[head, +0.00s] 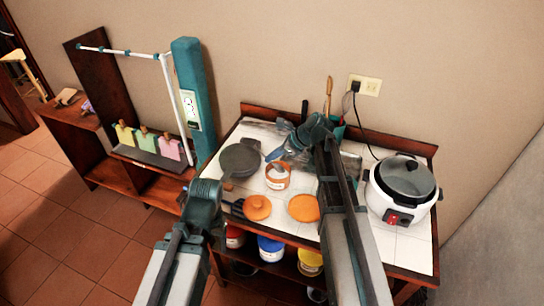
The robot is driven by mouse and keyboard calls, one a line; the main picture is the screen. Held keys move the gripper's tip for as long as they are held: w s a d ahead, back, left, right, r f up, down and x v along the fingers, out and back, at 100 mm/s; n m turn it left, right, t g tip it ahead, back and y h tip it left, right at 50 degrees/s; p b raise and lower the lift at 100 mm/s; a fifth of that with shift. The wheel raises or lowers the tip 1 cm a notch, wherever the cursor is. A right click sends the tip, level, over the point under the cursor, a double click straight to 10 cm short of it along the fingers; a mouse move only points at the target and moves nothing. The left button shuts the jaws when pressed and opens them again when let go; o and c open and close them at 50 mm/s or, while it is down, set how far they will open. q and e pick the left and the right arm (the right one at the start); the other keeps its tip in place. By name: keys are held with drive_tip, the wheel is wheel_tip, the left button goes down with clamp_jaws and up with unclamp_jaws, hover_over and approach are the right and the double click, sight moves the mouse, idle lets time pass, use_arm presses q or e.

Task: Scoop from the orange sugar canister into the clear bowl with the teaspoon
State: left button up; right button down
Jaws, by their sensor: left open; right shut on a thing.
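The orange sugar canister (277,179) stands open on the white-tiled table, with pale contents inside. My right gripper (281,146) is shut above and just behind the canister. The thing in its grip is too small to make out; no teaspoon shows clearly. My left gripper (237,207) is open and empty at the table's front left, beside an orange knobbed lid (258,208). I cannot make out the clear bowl; my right arm covers part of the table right of the canister.
A dark pan (240,159) sits left of the canister. A flat orange disc (303,208) lies in front of it. A white rice cooker (402,190) fills the table's right side. Coloured canisters (270,248) stand on the shelf below. A teal post (190,95) rises at the left.

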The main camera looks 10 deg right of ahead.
sight(275, 165)
wheel_tip(275, 165, down, 3)
drive_tip(key=shift+r+b, duration=0.1)
drive_tip(key=shift+b, duration=0.95)
drive_tip(key=shift+s+d+f+b, duration=0.3)
drive_tip(key=shift+d, duration=0.15)
drive_tip(key=shift+s+d+r+p, duration=0.15)
drive_tip(key=shift+d+r+p, duration=0.1)
drive_tip(key=shift+r+p, duration=0.6)
drive_tip(key=r+p, duration=0.5)
drive_tip(key=shift+a+r+p, duration=0.25)
drive_tip(key=shift+r+p, duration=0.05)
drive_tip(key=shift+p, duration=0.05)
drive_tip(key=h+p, duration=0.1)
drive_tip(key=p, duration=0.1)
drive_tip(key=w+a+r+g+h+p, duration=0.1)
drive_tip(key=p, duration=0.1)
drive_tip(key=shift+r, duration=0.25)
drive_tip(key=shift+w+a+r+g+h+p, duration=0.15)
drive_tip(key=shift+a+r+g+h+p, duration=0.1)
drive_tip(key=shift+g+h+p, duration=0.3)
drive_tip(key=shift+f, duration=0.15)
